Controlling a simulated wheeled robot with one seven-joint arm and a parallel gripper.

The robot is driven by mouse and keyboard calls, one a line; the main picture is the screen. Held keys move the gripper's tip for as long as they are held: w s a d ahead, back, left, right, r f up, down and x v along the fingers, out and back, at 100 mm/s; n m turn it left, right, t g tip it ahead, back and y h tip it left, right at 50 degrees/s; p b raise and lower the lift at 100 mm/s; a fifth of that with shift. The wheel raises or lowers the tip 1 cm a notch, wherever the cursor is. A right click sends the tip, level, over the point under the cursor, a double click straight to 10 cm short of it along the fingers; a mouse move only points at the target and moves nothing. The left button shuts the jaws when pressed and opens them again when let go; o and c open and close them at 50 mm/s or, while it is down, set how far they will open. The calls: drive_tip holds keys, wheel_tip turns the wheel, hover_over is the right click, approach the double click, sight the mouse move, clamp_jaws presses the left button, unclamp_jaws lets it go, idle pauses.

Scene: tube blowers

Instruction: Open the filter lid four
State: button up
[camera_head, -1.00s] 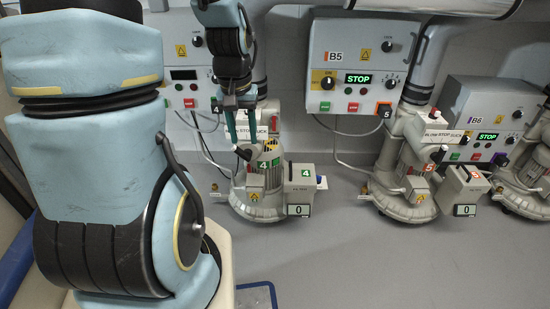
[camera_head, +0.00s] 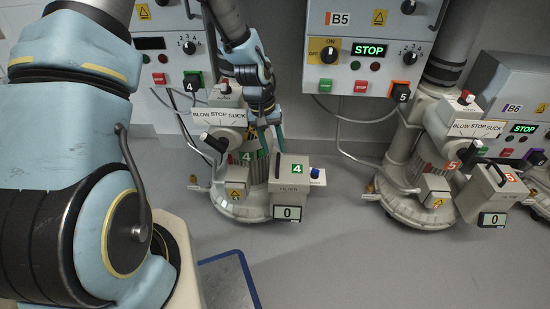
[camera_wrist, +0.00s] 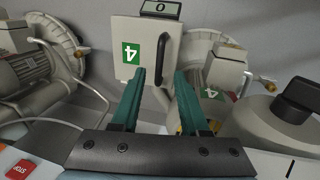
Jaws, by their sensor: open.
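The filter box of blower 4 (camera_head: 300,176) is a beige box with a green 4 label and a display reading 0, at mid-picture in the head view. Its lid (camera_wrist: 125,68) faces the wrist camera, with a black bar handle (camera_wrist: 166,45); the lid looks shut. My gripper (camera_head: 273,147) has green fingers and is just behind and left of the box's top in the head view. In the wrist view my gripper (camera_wrist: 160,74) is open, its fingertips on either side of the handle's lower end. I cannot tell whether the handle is between them in depth.
Blower 4's body (camera_head: 228,185) with its blow/stop/suck dial stands left of the box. Blower 5 (camera_head: 425,190) and its filter box (camera_head: 490,195) stand to the right. Control box B5 (camera_head: 372,45) hangs above.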

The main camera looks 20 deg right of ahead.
sight(278, 161)
drive_tip(key=shift+s+d+f+b, duration=0.1)
drive_tip(key=shift+d+f+b, duration=0.1)
drive_tip(key=shift+f, duration=0.85)
drive_tip(key=shift+s+d+f+b, duration=0.1)
drive_tip(key=shift+d+f+b, duration=0.1)
drive_tip(key=shift+f, duration=0.85)
clamp_jaws()
